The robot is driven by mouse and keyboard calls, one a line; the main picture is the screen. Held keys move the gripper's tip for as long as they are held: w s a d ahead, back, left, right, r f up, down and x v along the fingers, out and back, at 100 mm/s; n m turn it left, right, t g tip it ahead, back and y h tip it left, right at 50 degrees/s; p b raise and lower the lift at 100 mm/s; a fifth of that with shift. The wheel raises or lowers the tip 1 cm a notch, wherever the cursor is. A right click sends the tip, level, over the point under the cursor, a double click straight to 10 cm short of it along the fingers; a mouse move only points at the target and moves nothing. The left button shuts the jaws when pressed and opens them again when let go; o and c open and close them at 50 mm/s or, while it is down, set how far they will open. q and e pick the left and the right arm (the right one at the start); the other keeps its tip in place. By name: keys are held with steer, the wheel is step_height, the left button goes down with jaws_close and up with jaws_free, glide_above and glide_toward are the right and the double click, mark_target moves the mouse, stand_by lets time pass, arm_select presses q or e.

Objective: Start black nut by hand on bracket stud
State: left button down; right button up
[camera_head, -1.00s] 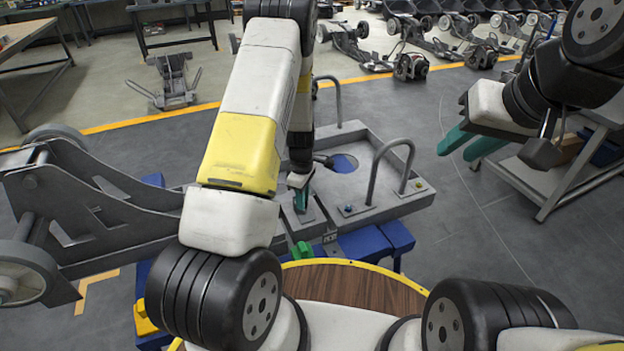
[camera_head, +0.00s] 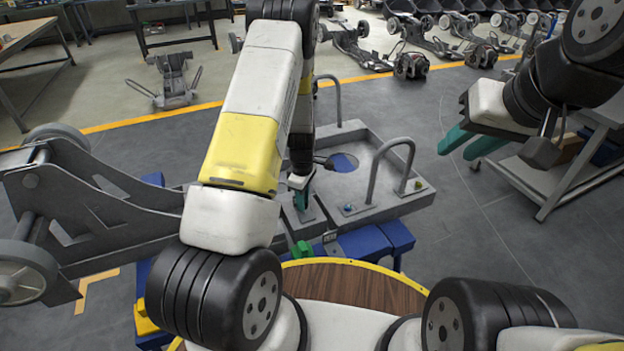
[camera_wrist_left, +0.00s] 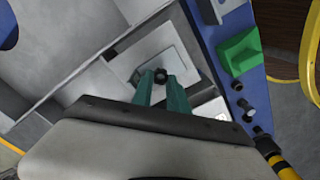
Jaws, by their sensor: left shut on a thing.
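My left gripper (camera_head: 300,194) reaches down onto a grey bracket plate at the near left part of the grey chassis tray (camera_head: 372,140). In the left wrist view its teal fingers (camera_wrist_left: 163,84) are closed on a small black nut (camera_wrist_left: 160,76), held at their tips against or just above the light grey bracket plate (camera_wrist_left: 171,62). The stud is hidden under the nut and fingers, so I cannot tell whether the threads are engaged. My right gripper (camera_head: 468,143) is open and empty, up to the right of the tray.
A green block (camera_wrist_left: 240,52) and several small dark pieces (camera_wrist_left: 242,102) sit on the blue support beside the bracket. Two grey hoops (camera_head: 392,160) rise from the tray. A wheeled chassis part (camera_head: 100,210) extends left. A grey cart (camera_head: 560,175) stands right.

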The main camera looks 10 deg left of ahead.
arm_select(q)
steer(key=shift+f, duration=0.85)
stand_by(0.3)
steer(key=m, duration=0.4)
steer(key=shift+w, duration=0.1)
steer(key=shift+m, duration=0.6)
steer(key=shift+m, duration=1.1)
steer(key=m, duration=0.3)
steer(key=shift+d, duration=0.1)
